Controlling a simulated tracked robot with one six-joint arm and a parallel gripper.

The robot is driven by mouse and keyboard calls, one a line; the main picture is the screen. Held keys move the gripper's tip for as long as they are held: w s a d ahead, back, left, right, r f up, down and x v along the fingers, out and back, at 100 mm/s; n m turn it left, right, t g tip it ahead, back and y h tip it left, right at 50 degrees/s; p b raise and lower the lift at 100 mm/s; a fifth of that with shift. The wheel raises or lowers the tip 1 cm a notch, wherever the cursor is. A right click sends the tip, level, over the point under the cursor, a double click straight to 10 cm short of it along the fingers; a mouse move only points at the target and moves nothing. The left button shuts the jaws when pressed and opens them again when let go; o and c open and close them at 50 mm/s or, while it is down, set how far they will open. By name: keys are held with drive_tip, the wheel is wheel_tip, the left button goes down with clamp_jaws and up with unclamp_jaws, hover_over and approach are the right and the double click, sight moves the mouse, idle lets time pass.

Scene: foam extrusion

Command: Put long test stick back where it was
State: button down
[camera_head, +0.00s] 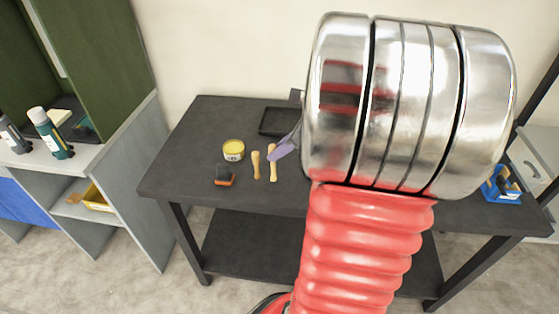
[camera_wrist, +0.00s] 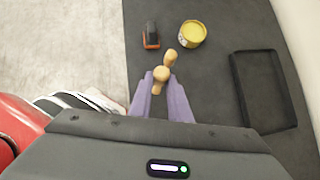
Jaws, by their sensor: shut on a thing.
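The long test stick (camera_head: 272,168), pale wood with a rounded end, is at the purple fingers of my gripper (camera_head: 279,152) over the dark table. In the wrist view the long stick (camera_wrist: 161,74) sits between the two fingertips of my gripper (camera_wrist: 161,84), which are shut on it. A second, shorter wooden stick (camera_head: 256,165) lies just left of it on the table. That shorter stick (camera_wrist: 171,57) shows just beyond the held one in the wrist view. I cannot tell whether the held stick touches the table.
A yellow-lidded tin (camera_head: 233,150) and a black and orange block (camera_head: 225,175) are left of the sticks on the table (camera_head: 185,150). An empty black tray (camera_head: 272,122) lies behind. My arm hides the table's middle. A blue holder (camera_head: 501,186) is at the right end.

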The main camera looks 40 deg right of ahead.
drive_tip(key=shift+f, duration=1.95)
drive_tip(key=c, duration=1.7)
unclamp_jaws()
drive_tip(key=shift+o, duration=0.2)
drive_tip(key=v, duration=1.2)
